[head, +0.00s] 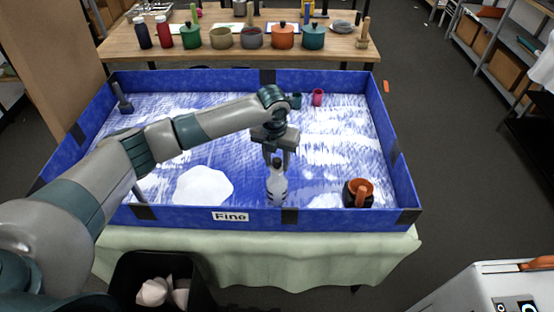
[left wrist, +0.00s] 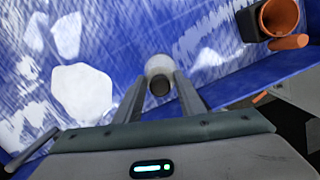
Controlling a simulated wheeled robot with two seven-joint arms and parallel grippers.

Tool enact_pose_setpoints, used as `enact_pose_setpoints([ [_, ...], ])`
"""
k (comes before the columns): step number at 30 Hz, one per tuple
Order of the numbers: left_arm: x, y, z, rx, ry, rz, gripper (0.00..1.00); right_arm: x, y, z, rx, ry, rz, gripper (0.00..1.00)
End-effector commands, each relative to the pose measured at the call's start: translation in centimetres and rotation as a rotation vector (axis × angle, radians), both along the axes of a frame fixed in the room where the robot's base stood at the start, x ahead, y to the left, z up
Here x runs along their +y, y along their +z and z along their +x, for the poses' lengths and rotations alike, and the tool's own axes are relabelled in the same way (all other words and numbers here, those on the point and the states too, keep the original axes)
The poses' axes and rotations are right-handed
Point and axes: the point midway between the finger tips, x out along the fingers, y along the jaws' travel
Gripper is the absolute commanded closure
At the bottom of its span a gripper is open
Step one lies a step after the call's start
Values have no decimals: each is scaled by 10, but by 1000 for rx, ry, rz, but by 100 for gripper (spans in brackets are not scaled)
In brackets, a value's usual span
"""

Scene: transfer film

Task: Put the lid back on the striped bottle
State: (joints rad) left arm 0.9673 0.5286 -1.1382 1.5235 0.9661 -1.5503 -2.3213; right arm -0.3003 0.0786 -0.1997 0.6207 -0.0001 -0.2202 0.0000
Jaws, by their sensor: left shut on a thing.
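The striped bottle (head: 277,187), white and grey, stands upright near the front wall of the blue-walled box. My left gripper (head: 277,158) points down right above it, its fingers shut on a small dark lid (head: 277,163) at the bottle's top. In the left wrist view the dark lid (left wrist: 160,86) is between the two fingers, with the pale bottle (left wrist: 159,65) directly behind it. I cannot tell whether the lid touches the bottle's neck or is just above it. My right gripper is not in view.
A white flat patch (head: 203,186) lies to the left. A teal cup (head: 296,101) and a red cup (head: 317,97) stand at the back. The blue front wall (head: 330,216) is close to the bottle.

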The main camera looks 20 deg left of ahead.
Motion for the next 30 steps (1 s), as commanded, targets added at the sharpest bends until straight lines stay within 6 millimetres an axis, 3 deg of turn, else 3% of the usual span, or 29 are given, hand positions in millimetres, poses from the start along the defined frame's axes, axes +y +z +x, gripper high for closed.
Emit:
enact_pose_setpoints([
  [30, 0, 1, 0, 0, 0, 1, 85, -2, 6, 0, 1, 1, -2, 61],
])
